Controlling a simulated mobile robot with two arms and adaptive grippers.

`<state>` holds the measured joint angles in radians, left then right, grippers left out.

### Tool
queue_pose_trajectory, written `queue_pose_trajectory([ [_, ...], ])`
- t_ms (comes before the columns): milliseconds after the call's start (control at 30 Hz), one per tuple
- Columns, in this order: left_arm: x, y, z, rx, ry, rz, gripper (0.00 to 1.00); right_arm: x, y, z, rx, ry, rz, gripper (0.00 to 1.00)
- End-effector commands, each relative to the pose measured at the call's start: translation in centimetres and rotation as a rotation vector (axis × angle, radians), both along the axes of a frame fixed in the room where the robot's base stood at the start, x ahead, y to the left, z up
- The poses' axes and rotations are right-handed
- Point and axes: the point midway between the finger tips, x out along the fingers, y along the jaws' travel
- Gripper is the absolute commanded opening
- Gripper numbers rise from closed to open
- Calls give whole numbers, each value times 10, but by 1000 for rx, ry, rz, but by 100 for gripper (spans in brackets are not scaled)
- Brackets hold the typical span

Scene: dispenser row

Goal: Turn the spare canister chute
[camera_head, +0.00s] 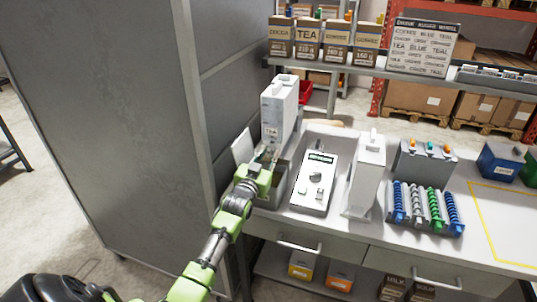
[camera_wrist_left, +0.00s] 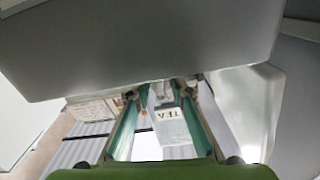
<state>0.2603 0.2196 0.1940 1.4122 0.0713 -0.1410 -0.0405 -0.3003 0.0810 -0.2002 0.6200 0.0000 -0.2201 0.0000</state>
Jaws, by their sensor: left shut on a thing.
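A tall white canister (camera_head: 279,108) with a small label stands at the left end of the counter, against the grey cabinet. My left gripper (camera_head: 267,156) is at the foot of this canister. In the left wrist view its fingers (camera_wrist_left: 160,95) are shut on a small grey part, apparently the canister's chute, which they mostly hide. A pale face marked TEA (camera_wrist_left: 172,125) shows between the fingers. A second white canister (camera_head: 366,172) stands apart, right of the control panel. My right gripper is not in view.
Several blue and green coils (camera_head: 427,206) and a grey box (camera_head: 424,162) stand farther right. The grey cabinet (camera_head: 110,130) closes off the left side. A yellow-outlined area (camera_head: 500,215) at right is clear.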

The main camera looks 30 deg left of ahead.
Motion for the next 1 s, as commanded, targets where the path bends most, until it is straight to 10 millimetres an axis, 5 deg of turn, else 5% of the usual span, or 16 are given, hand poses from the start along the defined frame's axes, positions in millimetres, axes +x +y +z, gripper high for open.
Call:
queue_pose_trajectory([
  [800, 0, -1, -2, -125, -27, -1, 0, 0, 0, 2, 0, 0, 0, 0],
  [833, 0, -1, -2, -125, -27, -1, 23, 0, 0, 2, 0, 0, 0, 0],
  [1000, 0, -1, -1, -125, -28, -1, 25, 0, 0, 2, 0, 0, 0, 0],
])
